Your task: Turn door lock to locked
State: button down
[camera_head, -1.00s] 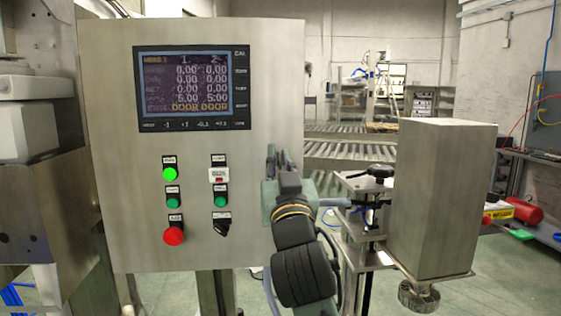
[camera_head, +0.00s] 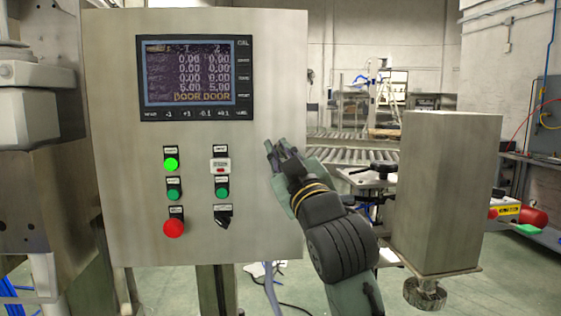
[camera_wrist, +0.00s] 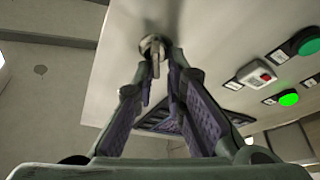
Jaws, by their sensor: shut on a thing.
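The door lock (camera_wrist: 152,45) shows in the wrist view as a round metal lock with a narrow tab hanging down. In the head view my gripper (camera_head: 274,148) reaches the right edge of the control box (camera_head: 200,250) from the right. The lock itself is hidden there.
The box front has a lit screen (camera_head: 194,75), a green lamp (camera_head: 171,164), a red button (camera_head: 174,228) and a black selector (camera_head: 223,214). A tall metal block (camera_head: 445,195) stands to the right of my arm.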

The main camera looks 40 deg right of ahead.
jog(key=n+y, duration=0.1)
jog(key=n, duration=0.2)
jog(key=n+g+y+b, duration=0.1)
jog(key=n, duration=0.3)
jog(key=n+y, duration=0.2)
jog(key=n, duration=0.2)
jog(key=shift+s+d+r+b, duration=0.2)
jog(key=shift+r+b, duration=0.1)
jog(key=shift+n+g+y, duration=0.3)
jog(key=shift+n+g, duration=0.4)
jog(key=shift+n, duration=0.8)
jog(key=shift+f, duration=0.1)
jog(key=shift+w+a, duration=0.1)
jog(key=c, duration=1.8)
grip_release()
jog(key=shift+f, duration=0.1)
jog(key=shift+f, duration=0.1)
jog(key=s, duration=0.4)
jog(key=s+a, duration=0.1)
jog(key=s, duration=0.3)
jog(key=s+a, duration=0.1)
jog(key=s, duration=0.3)
